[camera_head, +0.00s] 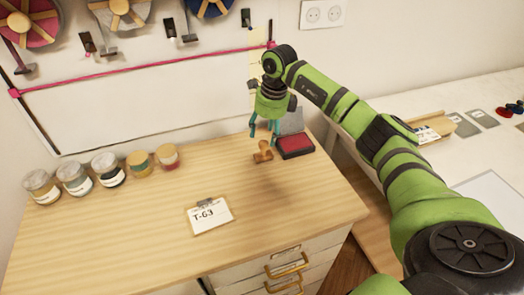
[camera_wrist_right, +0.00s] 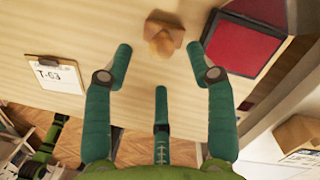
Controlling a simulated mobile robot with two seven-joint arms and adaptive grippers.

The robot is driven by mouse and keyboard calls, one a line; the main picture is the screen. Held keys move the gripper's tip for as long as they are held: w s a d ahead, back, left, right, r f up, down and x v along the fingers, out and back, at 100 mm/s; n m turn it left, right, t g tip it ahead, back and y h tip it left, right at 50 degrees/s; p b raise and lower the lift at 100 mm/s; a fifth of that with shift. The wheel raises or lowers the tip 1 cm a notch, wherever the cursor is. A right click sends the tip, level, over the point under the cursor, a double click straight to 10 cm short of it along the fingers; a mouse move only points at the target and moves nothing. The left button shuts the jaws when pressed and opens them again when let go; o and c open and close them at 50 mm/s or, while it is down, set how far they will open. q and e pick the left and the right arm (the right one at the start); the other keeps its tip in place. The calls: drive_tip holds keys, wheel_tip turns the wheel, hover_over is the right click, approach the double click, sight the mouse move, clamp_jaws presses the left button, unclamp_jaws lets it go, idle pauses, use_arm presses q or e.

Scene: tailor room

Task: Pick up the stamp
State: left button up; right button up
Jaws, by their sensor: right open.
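The stamp (camera_head: 263,152) is a small brown wooden piece on the wooden dresser top, just left of a red ink pad (camera_head: 295,145). In the right wrist view the stamp (camera_wrist_right: 163,37) lies at the top middle, beyond the fingertips, with the ink pad (camera_wrist_right: 245,45) to its right. My right gripper (camera_head: 264,133) is above the stamp, its teal fingers pointing down. In the right wrist view my right gripper (camera_wrist_right: 160,70) has its fingers spread apart with nothing between them. It appears apart from the stamp. My left gripper is not in view.
A clipboard (camera_head: 209,215) marked T-63 lies near the dresser's front. Several jars (camera_head: 75,178) stand in a row at the left by the wall. The ink pad's raised lid is beside the gripper.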

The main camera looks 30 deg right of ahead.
sight(264, 141)
drive_tip(key=f, duration=0.1)
drive_tip(key=f+p, duration=0.1)
drive_tip(key=f, duration=0.1)
drive_tip(key=f+p, duration=0.1)
drive_tip(key=shift+w+a+f, duration=0.1)
drive_tip(key=shift+w+f, duration=0.3)
drive_tip(key=shift+f, duration=0.25)
clamp_jaws()
